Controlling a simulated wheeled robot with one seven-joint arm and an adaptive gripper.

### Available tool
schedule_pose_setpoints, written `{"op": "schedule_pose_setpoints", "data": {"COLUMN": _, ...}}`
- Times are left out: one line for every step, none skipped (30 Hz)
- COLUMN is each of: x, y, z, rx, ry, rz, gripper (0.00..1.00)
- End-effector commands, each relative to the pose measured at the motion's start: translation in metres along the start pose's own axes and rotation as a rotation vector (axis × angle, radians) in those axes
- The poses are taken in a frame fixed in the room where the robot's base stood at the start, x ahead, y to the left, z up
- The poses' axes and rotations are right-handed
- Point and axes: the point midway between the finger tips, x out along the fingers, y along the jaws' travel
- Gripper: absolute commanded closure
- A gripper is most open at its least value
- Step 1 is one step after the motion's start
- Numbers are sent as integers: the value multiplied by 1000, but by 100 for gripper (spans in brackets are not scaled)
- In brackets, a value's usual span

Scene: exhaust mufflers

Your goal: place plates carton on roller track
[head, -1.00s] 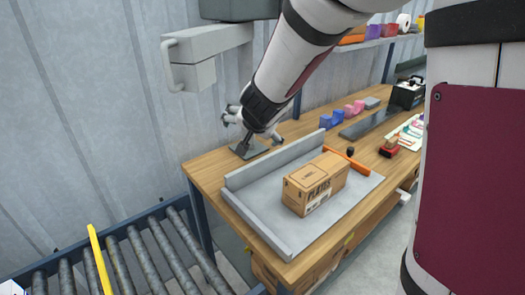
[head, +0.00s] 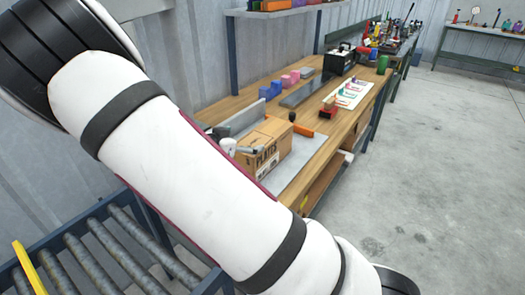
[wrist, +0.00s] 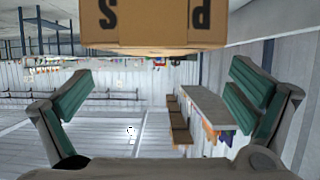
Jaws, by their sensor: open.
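The plates carton (head: 268,148) is a brown box with dark lettering. It sits on the grey tray (head: 292,172) on the wooden workbench, partly hidden by my arm in the head view. In the wrist view the carton (wrist: 155,25) fills the top middle, with printed letters on its face. My gripper (wrist: 160,78) is open, its green-padded fingers spread to either side and the carton beyond them, with nothing held. In the head view only a bit of the gripper shows by the carton's left side. The roller track (head: 125,232) is at the lower left, partly hidden by my arm.
A yellow bar (head: 30,268) lies across the rollers. Blue and pink blocks (head: 283,82), a black box (head: 340,60) and a red tool (head: 328,108) stand farther along the bench. Open floor (head: 430,170) lies to the right.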

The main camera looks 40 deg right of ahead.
Motion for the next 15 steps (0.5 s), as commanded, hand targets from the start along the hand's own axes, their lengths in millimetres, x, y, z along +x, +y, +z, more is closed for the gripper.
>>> {"op": "schedule_pose_setpoints", "data": {"x": 10, "y": 1, "z": 0, "rx": -1, "ry": 2, "rz": 3, "gripper": 0}}
{"op": "schedule_pose_setpoints", "data": {"x": 15, "y": 0, "z": 0, "rx": -1, "ry": 1, "rz": 1, "gripper": 0}}
{"op": "schedule_pose_setpoints", "data": {"x": 21, "y": 0, "z": 0, "rx": 0, "ry": 2, "rz": 2, "gripper": 0}}
{"op": "schedule_pose_setpoints", "data": {"x": 24, "y": 0, "z": 0, "rx": 0, "ry": 1, "rz": 2, "gripper": 0}}
{"op": "schedule_pose_setpoints", "data": {"x": 28, "y": 0, "z": 0, "rx": 0, "ry": 0, "rz": 1, "gripper": 0}}
{"op": "schedule_pose_setpoints", "data": {"x": 31, "y": 0, "z": 0, "rx": -1, "ry": 0, "rz": 0, "gripper": 0}}
{"op": "schedule_pose_setpoints", "data": {"x": 33, "y": 0, "z": 0, "rx": -1, "ry": 0, "rz": 0, "gripper": 0}}
{"op": "schedule_pose_setpoints", "data": {"x": 34, "y": 0, "z": 0, "rx": -1, "ry": 0, "rz": 0, "gripper": 0}}
{"op": "schedule_pose_setpoints", "data": {"x": 36, "y": 0, "z": 0, "rx": 0, "ry": -1, "rz": -1, "gripper": 0}}
{"op": "schedule_pose_setpoints", "data": {"x": 37, "y": 0, "z": 0, "rx": 0, "ry": -1, "rz": -1, "gripper": 0}}
{"op": "schedule_pose_setpoints", "data": {"x": 39, "y": 1, "z": -1, "rx": 0, "ry": -1, "rz": 0, "gripper": 0}}
{"op": "schedule_pose_setpoints", "data": {"x": 43, "y": 1, "z": -2, "rx": 1, "ry": 0, "rz": 0, "gripper": 0}}
{"op": "schedule_pose_setpoints", "data": {"x": 46, "y": 2, "z": -3, "rx": 0, "ry": 1, "rz": 1, "gripper": 0}}
{"op": "schedule_pose_setpoints", "data": {"x": 50, "y": 2, "z": -4, "rx": -1, "ry": 0, "rz": 0, "gripper": 0}}
{"op": "schedule_pose_setpoints", "data": {"x": 56, "y": 4, "z": -6, "rx": -2, "ry": 1, "rz": 1, "gripper": 0}}
